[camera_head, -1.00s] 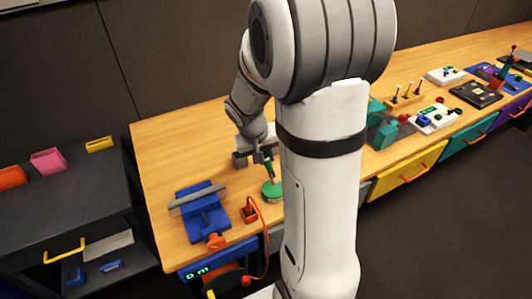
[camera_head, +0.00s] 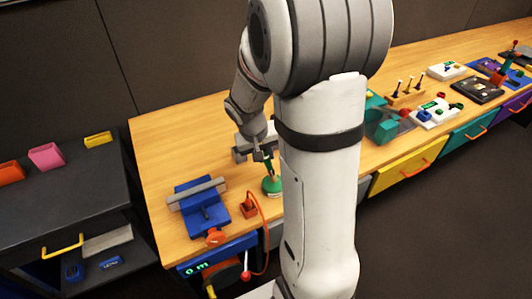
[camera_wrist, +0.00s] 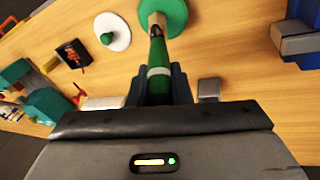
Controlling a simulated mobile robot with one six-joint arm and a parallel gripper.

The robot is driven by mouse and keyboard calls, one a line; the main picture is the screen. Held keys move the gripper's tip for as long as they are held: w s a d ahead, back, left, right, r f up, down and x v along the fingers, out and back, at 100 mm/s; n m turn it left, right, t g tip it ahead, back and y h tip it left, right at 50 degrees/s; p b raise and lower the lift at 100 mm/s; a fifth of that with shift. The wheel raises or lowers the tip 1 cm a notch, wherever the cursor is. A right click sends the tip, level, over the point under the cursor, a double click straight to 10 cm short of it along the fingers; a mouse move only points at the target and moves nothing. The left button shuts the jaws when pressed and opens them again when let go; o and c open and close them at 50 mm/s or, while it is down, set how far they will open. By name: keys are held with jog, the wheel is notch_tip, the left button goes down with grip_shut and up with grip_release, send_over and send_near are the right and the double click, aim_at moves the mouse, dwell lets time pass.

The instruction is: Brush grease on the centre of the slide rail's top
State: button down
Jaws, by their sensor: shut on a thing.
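My gripper (camera_head: 262,155) is shut on the green-handled brush (camera_wrist: 158,60), which has a pale band. In the wrist view my fingers (camera_wrist: 159,88) close on both sides of the handle. The brush's lower end meets the round green grease pot (camera_head: 272,187), which also shows in the wrist view (camera_wrist: 178,14); I cannot tell how deep it reaches. The slide rail (camera_head: 190,196) is a grey bar lying across a blue holder (camera_head: 214,212), left of my gripper and apart from it. In the wrist view a piece of the blue holder (camera_wrist: 295,42) shows at the upper right.
A small orange box (camera_head: 249,211) with an orange cable stands between the pot and the holder. A white disc with a green knob (camera_wrist: 112,32) lies beside the pot. Other panels and a teal device (camera_head: 386,130) stand further right. The wood behind the rail is clear.

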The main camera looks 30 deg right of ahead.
jog(key=shift+f+b, duration=0.65)
jog(key=shift+b, duration=0.1)
dwell(1.7)
jog(key=shift+r+p, duration=2.4)
jog(key=shift+r, duration=1.25)
jog(key=shift+f, duration=0.1)
